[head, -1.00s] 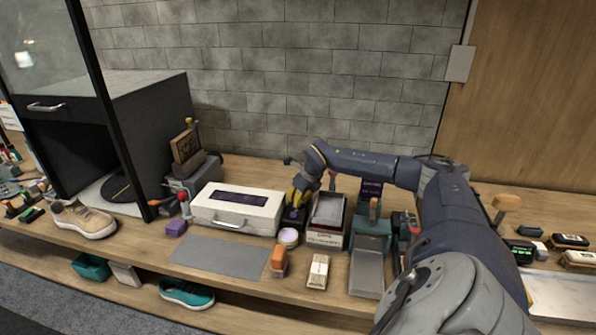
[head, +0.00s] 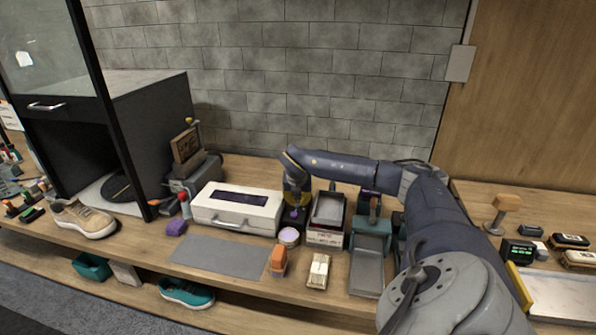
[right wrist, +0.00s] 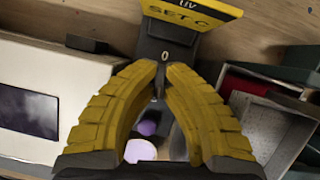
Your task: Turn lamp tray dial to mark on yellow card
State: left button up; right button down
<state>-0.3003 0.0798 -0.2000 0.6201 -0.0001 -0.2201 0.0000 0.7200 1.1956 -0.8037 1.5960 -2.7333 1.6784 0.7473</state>
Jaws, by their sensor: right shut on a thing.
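My right gripper (head: 295,206) is at the dark lamp tray, just right of the white case in the head view. In the right wrist view its yellow fingers (right wrist: 160,94) are closed together at the tips on the small dark dial, which they mostly hide. Past the tips is the dark tray face (right wrist: 163,52) with a white "0" mark. Above it stands the yellow card (right wrist: 192,10), reading "UV" and "SET C"; the setting on it is not readable. A purple round piece (right wrist: 148,127) shows between the fingers. My left gripper is not in view.
The white case (head: 236,209) stands close on the left and an open-topped box (head: 327,210) close on the right. A jar with lilac contents (head: 288,237) stands in front. A bare grey mat (head: 230,257) lies front left.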

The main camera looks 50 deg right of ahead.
jog(key=shift+m+g, duration=0.3)
jog(key=shift+m, duration=0.5)
jog(key=shift+f, duration=0.1)
jog(key=c, duration=1.8)
grip_release()
jog(key=shift+o, duration=0.2)
jog(key=v, duration=1.2)
jog(key=shift+a, duration=0.25)
jog(key=shift+w, duration=0.1)
